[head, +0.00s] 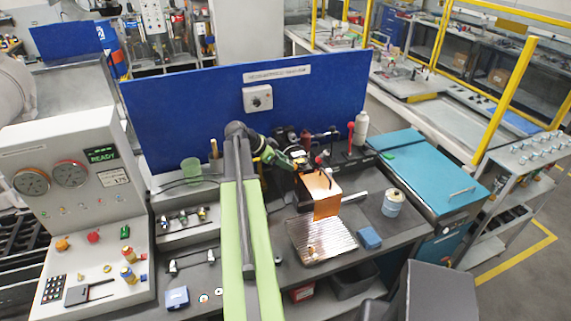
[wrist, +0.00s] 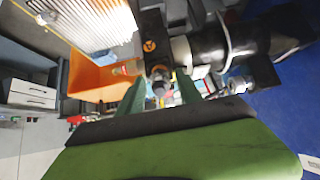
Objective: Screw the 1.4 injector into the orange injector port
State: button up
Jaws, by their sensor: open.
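My gripper (head: 299,163) is at the black fixture on the bench, beside the orange sheet (head: 320,187). In the wrist view its two green fingers (wrist: 160,88) are apart. A small grey round-ended part (wrist: 159,74) shows between them; I cannot tell whether the fingers touch it or whether it is the 1.4 injector. Behind it is a black block with an orange triangle mark (wrist: 149,45). A tan and red cylinder (wrist: 128,68) lies left of the fingers. The port opening itself cannot be made out. Several injector-like parts (head: 183,217) sit in a grey rack to the left.
A ribbed metal tray (head: 322,252) and a blue block (head: 369,238) lie in front of the fixture. A white canister (head: 393,203) stands right. A blue panel (head: 190,105) closes off the back. A control console (head: 75,200) stands left.

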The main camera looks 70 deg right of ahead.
dwell(0.3)
jog(key=n, duration=1.2)
jog(key=shift+n, duration=1.1)
jog(key=n, duration=0.7)
jog(key=shift+n, duration=1.5)
